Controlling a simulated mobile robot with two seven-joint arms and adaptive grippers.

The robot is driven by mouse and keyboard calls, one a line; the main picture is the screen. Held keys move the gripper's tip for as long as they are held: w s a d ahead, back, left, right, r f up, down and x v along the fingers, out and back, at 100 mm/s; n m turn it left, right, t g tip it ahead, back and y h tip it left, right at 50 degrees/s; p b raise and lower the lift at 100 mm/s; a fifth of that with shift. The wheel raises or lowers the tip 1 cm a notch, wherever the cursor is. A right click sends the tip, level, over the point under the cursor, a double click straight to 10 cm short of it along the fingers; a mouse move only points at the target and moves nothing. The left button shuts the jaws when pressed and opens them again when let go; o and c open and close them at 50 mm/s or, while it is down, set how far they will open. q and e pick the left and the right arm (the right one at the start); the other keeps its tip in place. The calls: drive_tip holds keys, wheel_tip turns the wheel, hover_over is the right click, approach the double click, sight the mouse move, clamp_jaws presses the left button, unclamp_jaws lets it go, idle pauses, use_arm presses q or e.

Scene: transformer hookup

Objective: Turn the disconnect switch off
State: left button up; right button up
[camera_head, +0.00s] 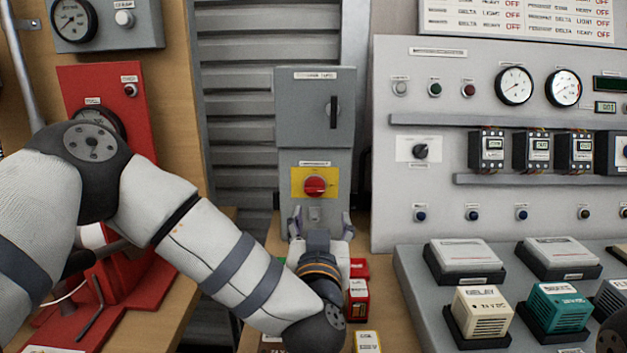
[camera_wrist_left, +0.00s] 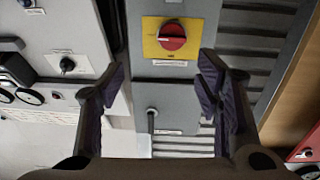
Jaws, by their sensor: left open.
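The disconnect switch is a red rotary knob (camera_head: 315,187) on a yellow plate (camera_head: 298,178), on the front of a grey box below a grey cabinet. The knob's grip bar looks roughly horizontal; its markings are too small to read. The knob also shows in the left wrist view (camera_wrist_left: 172,37), at the top, which looks upside down. My left gripper (camera_head: 321,222) is open and empty, just below and in front of the knob, its fingers spread to either side. In the left wrist view the fingers (camera_wrist_left: 163,72) frame the space below the knob without touching it.
The grey cabinet (camera_head: 301,105) with a black handle is above the switch. A meter panel (camera_head: 455,145) stands close on the right. Small red boxes (camera_head: 358,300) lie on the table beside my left wrist. A red stand (camera_head: 150,125) is at left.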

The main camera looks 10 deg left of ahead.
sight(315, 189)
use_arm(q)
drive_tip(key=shift+y, duration=0.4)
drive_tip(key=w+a, duration=0.1)
drive_tip(key=w, duration=0.2)
drive_tip(key=w+a+b, duration=0.1)
drive_tip(key=w, duration=0.3)
drive_tip(key=w+a+b, duration=0.1)
drive_tip(key=w, duration=0.2)
drive_tip(key=shift+w+a+f, duration=0.15)
drive_tip(key=shift+w+a, duration=0.05)
drive_tip(key=shift+w, duration=0.35)
drive_tip(key=shift+r, duration=0.2)
use_arm(e)
drive_tip(key=s+f+g, duration=0.1)
drive_tip(key=s+f, duration=0.1)
drive_tip(key=s, duration=0.1)
drive_tip(key=shift+f, duration=0.2)
use_arm(q)
drive_tip(key=shift+c, duration=0.3)
drive_tip(key=c, duration=1.1)
